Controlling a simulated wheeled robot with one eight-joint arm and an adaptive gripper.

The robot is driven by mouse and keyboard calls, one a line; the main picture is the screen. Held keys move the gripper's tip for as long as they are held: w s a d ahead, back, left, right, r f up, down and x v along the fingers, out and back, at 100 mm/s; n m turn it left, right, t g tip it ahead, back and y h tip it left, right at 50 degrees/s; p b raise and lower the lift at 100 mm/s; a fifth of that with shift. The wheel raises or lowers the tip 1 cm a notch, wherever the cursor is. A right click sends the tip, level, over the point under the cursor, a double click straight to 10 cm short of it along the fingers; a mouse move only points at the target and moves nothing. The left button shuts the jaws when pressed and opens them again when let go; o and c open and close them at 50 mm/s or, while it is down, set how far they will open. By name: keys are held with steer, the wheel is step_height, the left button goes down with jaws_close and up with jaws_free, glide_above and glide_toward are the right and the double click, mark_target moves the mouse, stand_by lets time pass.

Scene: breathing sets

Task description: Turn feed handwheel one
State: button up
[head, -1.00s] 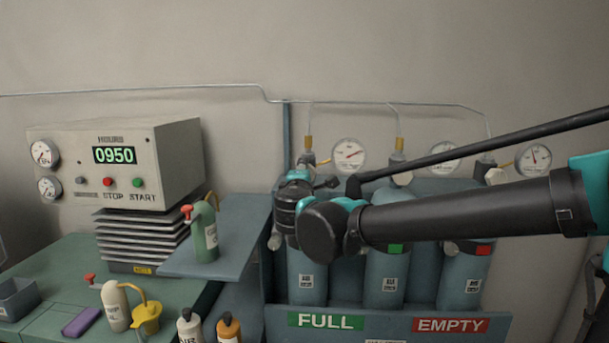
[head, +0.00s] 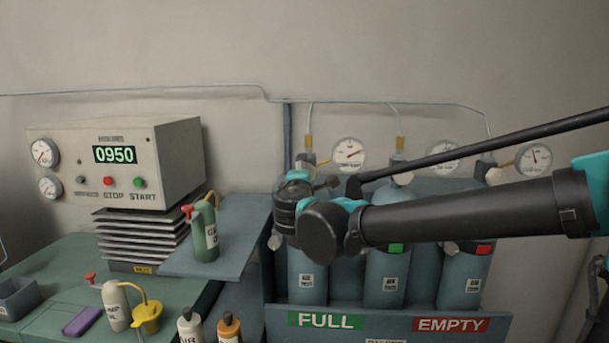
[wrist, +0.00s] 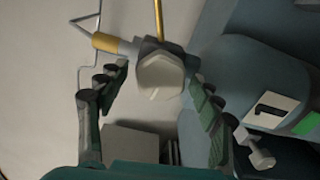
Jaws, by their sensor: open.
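Feed handwheel one (wrist: 160,76) is a pale, many-sided knob on a valve with a brass fitting, in the upper middle of the wrist view. My gripper (wrist: 158,88) is open, with one dark jointed finger on each side of the knob. Gaps show between the fingers and the knob, so I see no grip on it. The cylinder beside it carries a white tag with a "1" (wrist: 272,110). In the head view my wrist (head: 322,230) covers the knob and my fingers; only the brass fitting above (head: 308,144) shows.
Two more pale handwheels (head: 402,176) (head: 494,176) sit along the rack to the right. Round gauges (head: 348,154) and thin pipes are on the wall behind. A shelf with a green bottle (head: 205,232) and a control box (head: 115,165) stand to the left.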

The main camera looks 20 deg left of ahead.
steer(key=v, duration=1.1)
steer(key=shift+s, duration=0.35)
steer(key=shift+d+f, duration=0.1)
steer(key=w+d+f+m+g+h, duration=0.3)
steer(key=w+d+f+m+h, duration=0.15)
steer(key=d+f, duration=0.7)
steer(key=w+d+f+m+g+h, duration=0.4)
steer(key=d+f, duration=0.4)
steer(key=d, duration=0.7)
steer(key=s+d+f+m+g+y, duration=0.2)
steer(key=s+d+f+m+g, duration=0.1)
steer(key=s+d+f+m, duration=0.3)
steer(key=s+d+f+m+g+y, duration=0.2)
steer(key=s+d+f+m+g, duration=0.1)
steer(key=s+d+f+m, duration=0.4)
step_height(320, 180, down, 6)
steer(key=s+d, duration=0.1)
steer(key=d, duration=0.2)
steer(key=shift+s+f, duration=0.15)
steer(key=shift+f, duration=0.05)
stand_by(0.9)
